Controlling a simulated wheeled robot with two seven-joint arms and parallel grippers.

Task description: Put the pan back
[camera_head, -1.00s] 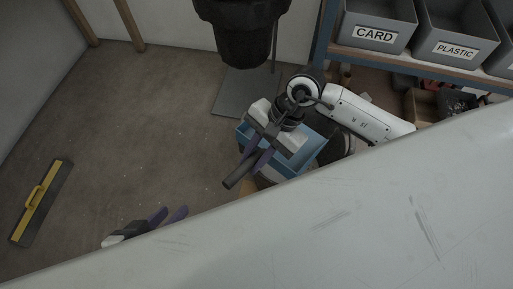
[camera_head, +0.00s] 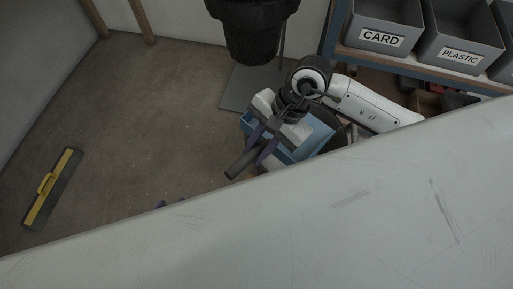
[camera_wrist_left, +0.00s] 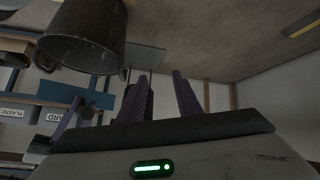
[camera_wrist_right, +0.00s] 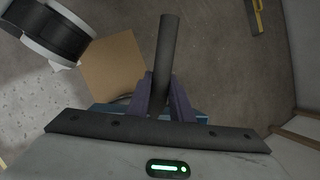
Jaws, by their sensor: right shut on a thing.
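A dark rod-like handle (camera_head: 242,165) is clamped between the purple fingers of my right gripper (camera_head: 265,148). A blue open-topped pan (camera_head: 312,143) shows beneath this gripper, which hides where handle and pan meet. In the right wrist view the handle (camera_wrist_right: 165,50) stands out past the fingertips, with a strip of blue behind them. My left gripper is mostly hidden behind a pale surface in the head view; only its purple tips (camera_head: 171,203) show. In the left wrist view its fingers (camera_wrist_left: 162,88) are apart with nothing between them.
A large pale scratched surface (camera_head: 370,220) fills the lower right. A black bin (camera_head: 252,30) stands by a grey floor plate (camera_head: 236,92). Grey CARD (camera_head: 385,28) and PLASTIC (camera_head: 455,40) boxes sit on a shelf. A yellow-and-dark tool (camera_head: 52,188) lies left. Floor between is clear.

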